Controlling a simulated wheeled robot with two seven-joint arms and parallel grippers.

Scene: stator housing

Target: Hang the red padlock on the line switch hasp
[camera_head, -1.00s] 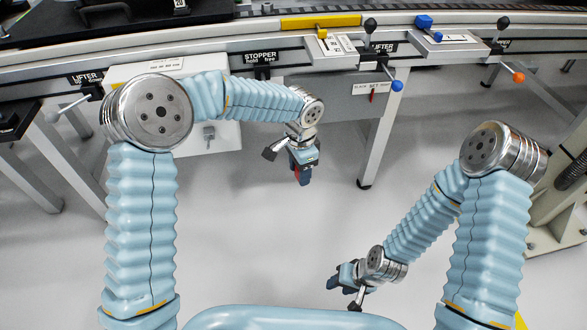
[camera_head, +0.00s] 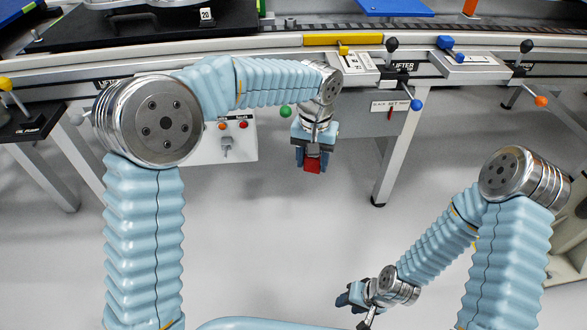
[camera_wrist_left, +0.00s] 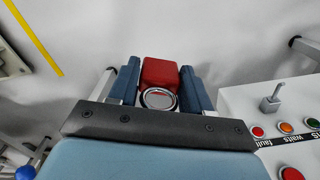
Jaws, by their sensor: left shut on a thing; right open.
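The red padlock (camera_head: 312,166) is between the fingers of my left gripper (camera_head: 312,158), which is shut on it in free air below the conveyor's front edge. In the left wrist view the padlock (camera_wrist_left: 161,71) shows its red body, with a round silver part nearer the camera, between the two blue fingers. A grey metal fitting (camera_head: 226,147), which looks like the switch hasp, is on the front of a white control box, left of my left gripper and apart from it. It also shows in the left wrist view (camera_wrist_left: 271,99). My right gripper (camera_head: 349,297) is open and empty, low over the floor.
Conveyor levers with blue (camera_head: 416,104) and orange (camera_head: 541,101) knobs stick out at the right. A table leg (camera_head: 390,165) stands right of my left gripper. The floor between my arms is clear.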

